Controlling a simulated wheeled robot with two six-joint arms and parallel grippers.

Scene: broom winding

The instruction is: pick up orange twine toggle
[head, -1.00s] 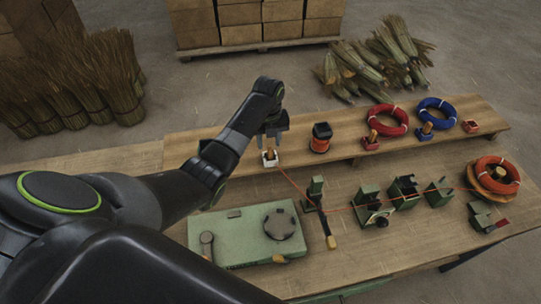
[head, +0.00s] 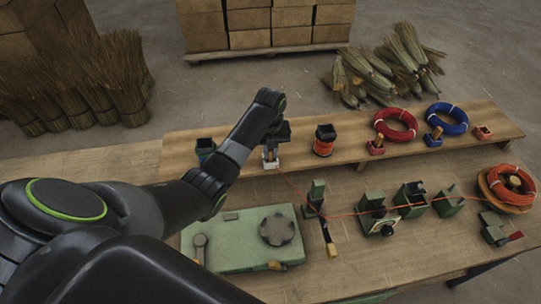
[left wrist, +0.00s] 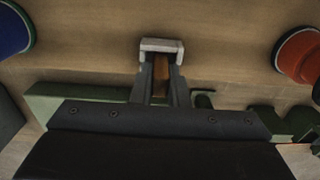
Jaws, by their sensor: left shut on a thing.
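The orange-brown twine toggle (head: 270,154) stands in a small white holder (head: 271,164) on the raised rear shelf. The gripper is shut on the toggle, which still sits at the holder. Its lower end is hidden. My right gripper is not in view.
A blue-banded spool (head: 205,149) stands left of the holder, an orange-banded spool (head: 324,140) right. Red (head: 396,124) and blue (head: 447,118) coils lie farther right. A green machine plate (head: 243,238) and several green fixtures (head: 411,199) stand in front.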

